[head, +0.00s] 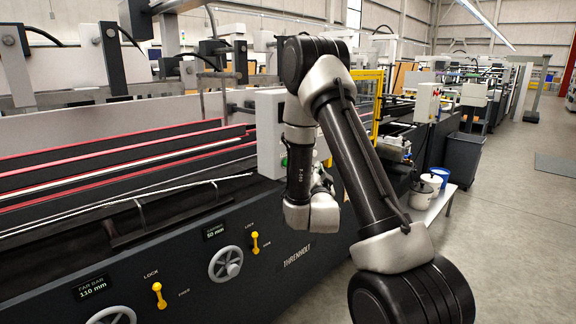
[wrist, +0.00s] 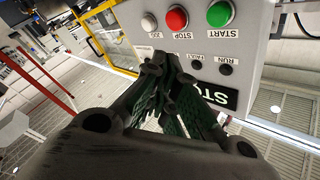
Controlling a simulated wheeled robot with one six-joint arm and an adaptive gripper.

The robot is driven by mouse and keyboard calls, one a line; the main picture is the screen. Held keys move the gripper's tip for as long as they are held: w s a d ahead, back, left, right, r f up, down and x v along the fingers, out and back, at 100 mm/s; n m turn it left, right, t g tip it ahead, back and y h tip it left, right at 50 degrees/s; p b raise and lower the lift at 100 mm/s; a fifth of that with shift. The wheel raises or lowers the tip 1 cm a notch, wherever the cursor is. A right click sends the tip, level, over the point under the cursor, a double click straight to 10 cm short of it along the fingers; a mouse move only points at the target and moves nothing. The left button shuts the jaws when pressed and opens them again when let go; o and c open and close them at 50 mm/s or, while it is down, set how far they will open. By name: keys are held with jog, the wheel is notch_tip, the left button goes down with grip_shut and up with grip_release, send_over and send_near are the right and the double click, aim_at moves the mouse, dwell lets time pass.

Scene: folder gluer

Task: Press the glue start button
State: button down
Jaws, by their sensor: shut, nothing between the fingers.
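In the wrist view, which is upside down, a grey control box carries a round green button labelled START (wrist: 220,14). Left of it are a red STOP button (wrist: 177,18) and a white button labelled JOG (wrist: 149,21). No glue label is readable. My gripper (wrist: 165,62) is shut and empty, its fingertips in front of the box below the STOP and JOG buttons in the picture. It looks apart from the START button; the depth gap is unclear. In the head view the grey box (head: 268,125) is partly behind my arm, and my gripper is hidden.
Dark FAULT (wrist: 196,65) and RUN (wrist: 225,69) lamps and a display (wrist: 216,97) share the panel. A second box with a red button (head: 428,102) stands farther right, near white buckets (head: 430,183). Dark machine panels with handwheels (head: 225,264) and yellow levers run along the left. Floor is clear at right.

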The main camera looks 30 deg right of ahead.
jog(key=w+a, duration=0.3)
jog(key=w, duration=0.5)
jog(key=shift+w, duration=0.15)
dwell(1.4)
jog(key=shift+w+a, duration=0.1)
jog(key=shift+w, duration=0.15)
jog(key=shift+w+a, duration=0.2)
jog(key=shift+w, duration=0.3)
dwell(0.6)
dwell(0.4)
jog(key=shift+s+d, duration=0.3)
jog(key=shift+s, duration=0.6)
jog(key=shift+s+d, duration=0.3)
jog(key=shift+s, duration=0.5)
jog(key=shift+s+d, duration=0.25)
jog(key=shift+s, duration=0.5)
jog(key=shift+s+d, duration=0.3)
jog(key=shift+s, duration=0.5)
